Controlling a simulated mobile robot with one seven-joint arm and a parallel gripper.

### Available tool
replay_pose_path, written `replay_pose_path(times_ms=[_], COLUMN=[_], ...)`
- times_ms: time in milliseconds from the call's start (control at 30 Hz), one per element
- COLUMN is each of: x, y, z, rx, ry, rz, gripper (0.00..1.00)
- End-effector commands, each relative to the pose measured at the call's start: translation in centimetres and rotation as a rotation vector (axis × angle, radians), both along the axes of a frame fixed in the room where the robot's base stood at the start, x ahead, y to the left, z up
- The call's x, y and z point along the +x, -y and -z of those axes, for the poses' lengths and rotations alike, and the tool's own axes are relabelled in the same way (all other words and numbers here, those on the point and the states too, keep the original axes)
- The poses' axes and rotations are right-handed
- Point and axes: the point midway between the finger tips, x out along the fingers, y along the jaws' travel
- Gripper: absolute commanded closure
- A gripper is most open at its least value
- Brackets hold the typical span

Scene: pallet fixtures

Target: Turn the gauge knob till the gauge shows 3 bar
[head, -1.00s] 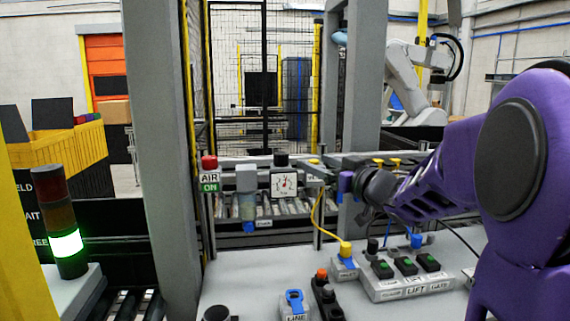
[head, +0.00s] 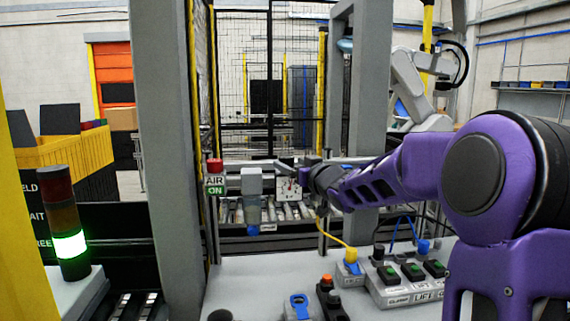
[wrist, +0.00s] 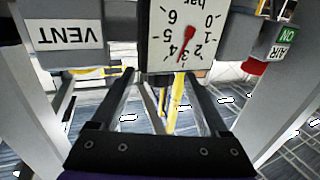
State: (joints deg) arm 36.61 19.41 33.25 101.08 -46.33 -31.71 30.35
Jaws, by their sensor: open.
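The gauge (head: 289,188) has a white square face, partly behind my gripper in the head view. In the wrist view the gauge face (wrist: 183,38) appears upside down at the top, its lower part in the picture showing between my fingers. Its red needle (wrist: 183,46) points between 3 and 4. My gripper (wrist: 158,76) is open, with its two dark fingers apart and nothing seen held between them. In the head view my gripper (head: 290,164) is at the top of the gauge. I cannot make out the knob there; my gripper covers that spot.
A red button over an AIR ON sign (head: 215,182) stands left of the gauge, with a grey filter unit (head: 251,184) between. A VENT label (wrist: 70,36) shows in the wrist view. A control box (head: 405,280) and yellow cable stand at front right. A grey post (head: 168,150) rises at left.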

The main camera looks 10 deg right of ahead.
Motion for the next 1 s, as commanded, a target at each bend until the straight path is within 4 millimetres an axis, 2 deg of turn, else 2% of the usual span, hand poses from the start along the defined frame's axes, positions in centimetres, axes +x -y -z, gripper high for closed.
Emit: replay_pose_path(times_ms=[100,233,600,1000], x=[1.7,2.8,3.2,3.2], y=[-0.6,-0.9,-1.1,-1.0], z=[0.0,0.0,0.0,0.0], rx=[0.003,0.001,0.0,0.0], ry=[-0.001,0.001,0.0,0.0], rz=[-0.002,-0.001,0.0,0.0], gripper=[0.22,0.22,0.22,0.94])
